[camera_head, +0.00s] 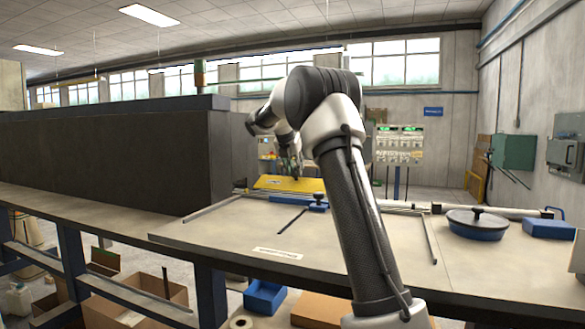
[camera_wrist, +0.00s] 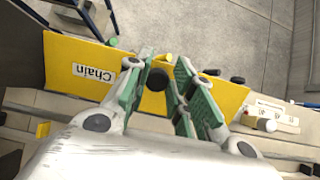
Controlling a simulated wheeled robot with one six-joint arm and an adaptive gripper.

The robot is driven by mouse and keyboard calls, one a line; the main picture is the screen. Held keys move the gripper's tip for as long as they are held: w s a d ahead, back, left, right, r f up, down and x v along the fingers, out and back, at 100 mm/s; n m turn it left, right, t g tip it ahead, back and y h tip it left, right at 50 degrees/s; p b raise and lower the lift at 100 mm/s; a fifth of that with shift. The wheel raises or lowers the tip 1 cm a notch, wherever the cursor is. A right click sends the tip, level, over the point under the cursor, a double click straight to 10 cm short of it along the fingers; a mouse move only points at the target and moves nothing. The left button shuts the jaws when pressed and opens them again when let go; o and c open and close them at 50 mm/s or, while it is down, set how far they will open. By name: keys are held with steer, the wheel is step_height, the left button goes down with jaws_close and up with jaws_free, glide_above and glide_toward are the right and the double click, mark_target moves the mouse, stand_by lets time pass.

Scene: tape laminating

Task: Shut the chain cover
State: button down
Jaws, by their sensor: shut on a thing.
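The chain cover (camera_head: 303,185) is a yellow panel at the far edge of the worktable, below my gripper (camera_head: 290,167). In the wrist view the cover (camera_wrist: 75,50) carries a white "Chain" label and spans from left to right behind the fingers. My gripper (camera_wrist: 163,68) has its green-padded fingers on either side of a black knob (camera_wrist: 157,79) on the cover and is shut on it. The fingers and wrist hide the middle of the cover. How far the cover is open cannot be told clearly.
The worktable (camera_head: 220,232) holds a blue-based round lid (camera_head: 477,222) and a blue box (camera_head: 549,228) at right. A dark, long machine housing (camera_head: 110,155) stands at left. A white labelled block (camera_wrist: 272,114) lies right of the cover in the wrist view. Grey floor (camera_wrist: 225,35) lies beyond.

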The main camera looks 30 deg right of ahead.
mark_target(299, 179)
steer(key=shift+w+d+f, duration=0.5)
steer(key=shift+d, duration=0.15)
steer(key=shift+w+d+f, duration=0.45)
steer(key=shift+d+f, duration=0.05)
steer(key=shift+d, duration=0.1)
steer(key=shift+x, duration=1.4)
steer(key=shift+s+f, duration=0.15)
steer(key=shift+f, duration=0.35)
steer(key=shift+a, duration=0.1)
steer(key=c, duration=1.2)
jaws_free()
steer(key=shift+r, duration=0.15)
